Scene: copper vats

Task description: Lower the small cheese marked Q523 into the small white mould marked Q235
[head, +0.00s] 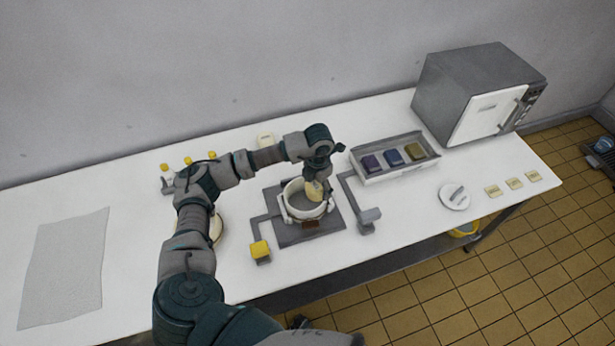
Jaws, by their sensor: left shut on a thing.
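My left gripper (319,181) is shut on a small pale yellow cheese (314,192), pointing down from above. The small white mould (304,213) is a round open vessel with a grey inside. The cheese is at the right part of the mould's opening, tilted or edge-on. I cannot tell whether it touches the mould's wall or floor. The fingers partly hide the cheese. The marks Q523 and Q235 are too small to read. My right gripper is not in view.
The mould stands on a dark grey plate (283,234). Bent grey stands flank it, one with a yellow block (260,250). A tray (405,171) of coloured blocks and a grey oven-like box (450,85) are to the right. A grey sheet (63,268) lies at the left.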

